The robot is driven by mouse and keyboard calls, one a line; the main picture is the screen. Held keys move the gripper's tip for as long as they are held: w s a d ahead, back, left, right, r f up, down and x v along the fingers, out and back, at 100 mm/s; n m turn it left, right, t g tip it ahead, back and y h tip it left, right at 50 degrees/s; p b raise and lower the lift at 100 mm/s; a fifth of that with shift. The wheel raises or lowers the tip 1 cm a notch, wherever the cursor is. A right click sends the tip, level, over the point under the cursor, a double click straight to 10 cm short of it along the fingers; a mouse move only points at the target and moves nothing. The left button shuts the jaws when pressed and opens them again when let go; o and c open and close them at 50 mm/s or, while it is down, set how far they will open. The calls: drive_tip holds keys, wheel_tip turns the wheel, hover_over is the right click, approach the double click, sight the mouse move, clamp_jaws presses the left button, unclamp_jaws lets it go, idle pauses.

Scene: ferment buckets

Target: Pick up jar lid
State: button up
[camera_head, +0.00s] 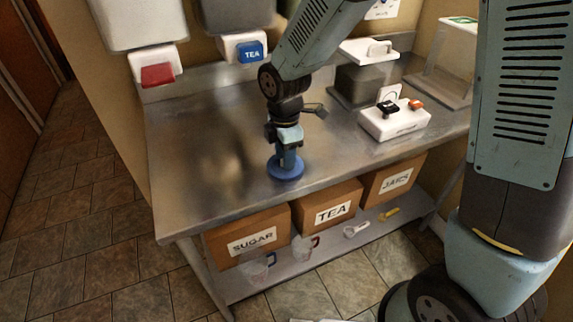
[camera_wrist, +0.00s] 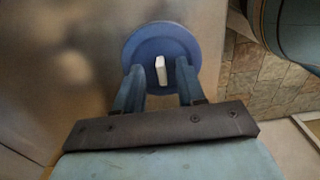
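The jar lid is a round blue disc (camera_head: 285,173) lying flat on the steel counter near its front edge. In the wrist view the lid (camera_wrist: 150,40) has a narrow white handle (camera_wrist: 161,69) standing up from it. My gripper (camera_head: 288,158) points down over the lid. In the wrist view its two blue fingers (camera_wrist: 160,75) are spread on either side of the handle, with a gap on both sides. The gripper is open and holds nothing. I cannot tell whether the fingertips touch the disc.
The steel counter (camera_head: 190,150) is bare to the left of the lid. A white box with black and orange switches (camera_head: 394,119) stands to the right. Boxes labelled SUGAR (camera_head: 250,238), TEA (camera_head: 330,209) and JARS (camera_head: 395,181) sit below. White dispensers hang on the wall behind.

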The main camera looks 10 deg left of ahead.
drive_tip(key=shift+f, duration=0.1)
drive_tip(key=shift+c, duration=0.2)
clamp_jaws()
idle(0.4)
